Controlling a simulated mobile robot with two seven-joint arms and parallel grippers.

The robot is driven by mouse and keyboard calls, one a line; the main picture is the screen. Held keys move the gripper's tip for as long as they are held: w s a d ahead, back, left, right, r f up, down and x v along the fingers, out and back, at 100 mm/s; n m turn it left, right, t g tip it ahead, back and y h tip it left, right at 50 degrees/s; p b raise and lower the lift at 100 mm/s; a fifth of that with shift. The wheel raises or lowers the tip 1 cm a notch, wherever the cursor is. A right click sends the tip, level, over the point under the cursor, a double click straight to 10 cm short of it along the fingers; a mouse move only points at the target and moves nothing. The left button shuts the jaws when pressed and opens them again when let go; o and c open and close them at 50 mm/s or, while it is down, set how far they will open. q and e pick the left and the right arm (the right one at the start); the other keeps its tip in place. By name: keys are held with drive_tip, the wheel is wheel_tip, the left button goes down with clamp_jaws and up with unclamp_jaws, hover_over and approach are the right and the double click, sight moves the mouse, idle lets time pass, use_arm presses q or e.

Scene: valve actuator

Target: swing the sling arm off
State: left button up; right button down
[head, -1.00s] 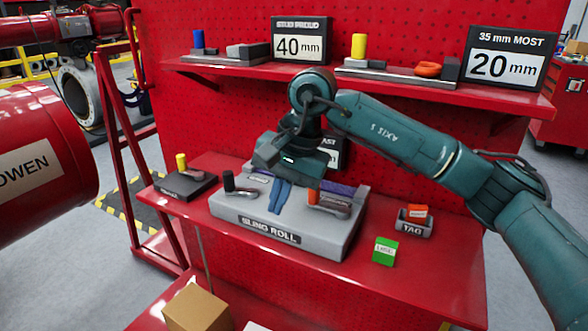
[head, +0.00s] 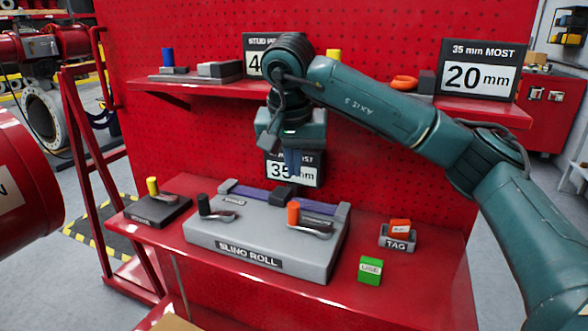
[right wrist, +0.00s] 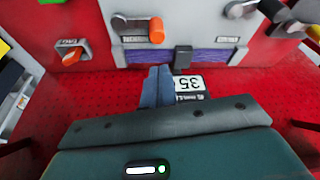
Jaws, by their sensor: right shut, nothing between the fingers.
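The grey box marked SLING ROLL (head: 235,258) stands on the lower red shelf. A purple band (head: 256,198) runs along its back, with a black block (head: 284,194) at the middle. Two metal levers lie on its top, one with a black knob (head: 204,204) at left and one with an orange knob (head: 294,213) at right. I cannot tell which is the sling arm. My right gripper (head: 292,163) is shut and empty, above and behind the box, fingers down. In the right wrist view its blue fingers (right wrist: 157,86) are together, apart from the orange-knobbed lever (right wrist: 133,28). My left gripper is not in view.
A dark block with a yellow knob (head: 152,187) stands left of the box. A TAG tray (head: 396,243) and a green block (head: 370,270) stand at right. Behind is the red pegboard (head: 390,140); the upper shelf (head: 480,112) overhangs, with size signs.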

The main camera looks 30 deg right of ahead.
drive_tip(key=x, duration=0.8)
